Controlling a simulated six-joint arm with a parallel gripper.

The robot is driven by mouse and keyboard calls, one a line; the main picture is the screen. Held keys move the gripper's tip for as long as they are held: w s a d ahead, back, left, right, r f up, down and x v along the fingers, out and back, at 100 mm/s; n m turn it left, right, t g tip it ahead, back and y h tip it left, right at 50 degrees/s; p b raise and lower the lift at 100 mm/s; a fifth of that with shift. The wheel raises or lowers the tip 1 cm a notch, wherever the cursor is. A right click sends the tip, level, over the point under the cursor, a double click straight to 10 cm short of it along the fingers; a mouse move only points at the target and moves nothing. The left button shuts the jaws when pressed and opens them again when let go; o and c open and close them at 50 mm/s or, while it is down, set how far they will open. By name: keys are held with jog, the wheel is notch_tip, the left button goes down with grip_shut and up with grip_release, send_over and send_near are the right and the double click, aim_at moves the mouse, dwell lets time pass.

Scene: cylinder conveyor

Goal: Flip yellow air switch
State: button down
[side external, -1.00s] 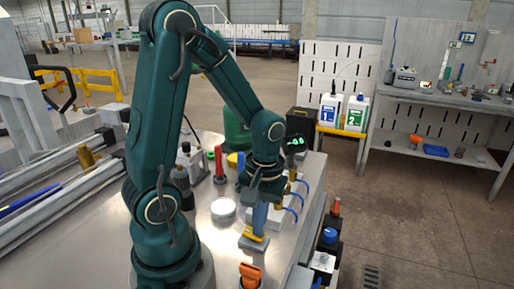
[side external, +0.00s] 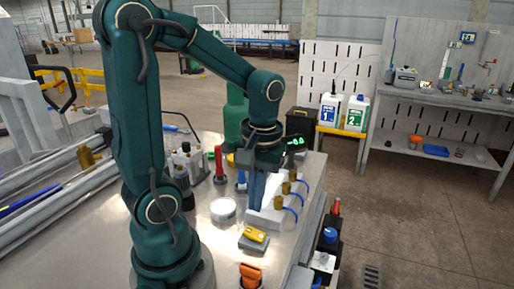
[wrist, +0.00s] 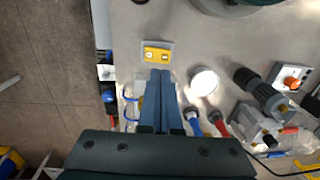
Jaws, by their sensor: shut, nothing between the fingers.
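The yellow air switch (side external: 255,234) sits on a small grey base near the front edge of the metal table. In the wrist view the switch (wrist: 157,54) lies just beyond my fingertips, with its yellow face uncovered. My gripper (side external: 257,205) is shut and empty, pointing down behind the switch and beside the white valve block. The wrist view shows its two blue fingers (wrist: 161,74) side by side. The fingertips look apart from the switch; their height above the table is hard to tell.
A white valve block (side external: 268,218) with brass fittings and blue hoses stands near the table edge. A round white dish (side external: 223,208) is left of my gripper. A red-handled tool (side external: 219,160) stands farther back. An orange switch (side external: 250,274) is at the front.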

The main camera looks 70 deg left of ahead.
notch_tip(320, 180, up, 8)
jog(key=shift+w+d, duration=0.2)
jog(key=shift+f, duration=0.1)
